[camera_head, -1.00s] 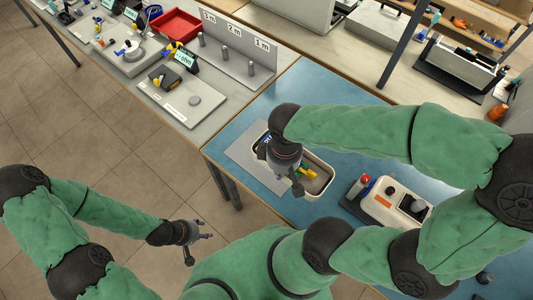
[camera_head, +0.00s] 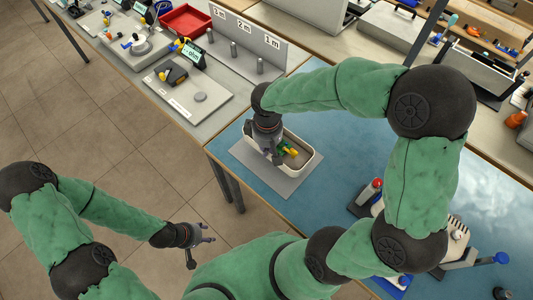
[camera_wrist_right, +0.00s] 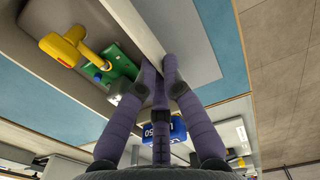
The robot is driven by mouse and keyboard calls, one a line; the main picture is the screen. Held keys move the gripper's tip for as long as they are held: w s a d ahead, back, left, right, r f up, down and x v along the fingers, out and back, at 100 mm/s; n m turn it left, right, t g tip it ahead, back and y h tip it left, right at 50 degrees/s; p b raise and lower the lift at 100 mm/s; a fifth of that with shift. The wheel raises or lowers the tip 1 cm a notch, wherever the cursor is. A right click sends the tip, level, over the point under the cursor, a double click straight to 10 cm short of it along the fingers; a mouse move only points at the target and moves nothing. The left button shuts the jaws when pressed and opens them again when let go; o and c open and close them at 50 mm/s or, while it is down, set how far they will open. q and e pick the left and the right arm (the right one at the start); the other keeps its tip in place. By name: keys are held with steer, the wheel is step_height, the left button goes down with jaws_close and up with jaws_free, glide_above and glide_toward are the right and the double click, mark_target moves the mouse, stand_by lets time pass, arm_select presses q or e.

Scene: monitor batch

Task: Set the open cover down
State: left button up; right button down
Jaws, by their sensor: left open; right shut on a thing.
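The open cover (camera_head: 303,163) is a cream, tray-like shell with its hollow side up, over the grey mat (camera_head: 287,188) at the blue table's left end. A green and a yellow part show inside it; in the right wrist view they are the green part (camera_wrist_right: 122,70) and the yellow part (camera_wrist_right: 65,45). My right gripper (camera_wrist_right: 160,68) is shut on the cover's near wall; in the head view it (camera_head: 276,156) hides part of the cover. I cannot tell whether the cover touches the mat. My left gripper (camera_head: 198,242) is open and empty, away from the table.
The blue table top (camera_head: 345,135) is clear beside the cover. Behind the left end stand a grey partition (camera_head: 250,45) and a pale board (camera_head: 190,95) with small parts.

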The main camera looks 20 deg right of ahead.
steer(key=shift+w+f, duration=0.35)
steer(key=shift+f, duration=0.05)
steer(key=shift+f+b, duration=0.65)
steer(key=shift+f, duration=0.8)
steer(key=shift+f, duration=0.1)
steer(key=c, duration=1.8)
jaws_free()
steer(key=shift+f, duration=0.15)
steer(key=o, duration=0.4)
step_height(320, 180, up, 12)
steer(key=p, duration=0.4)
steer(key=shift+r, duration=0.2)
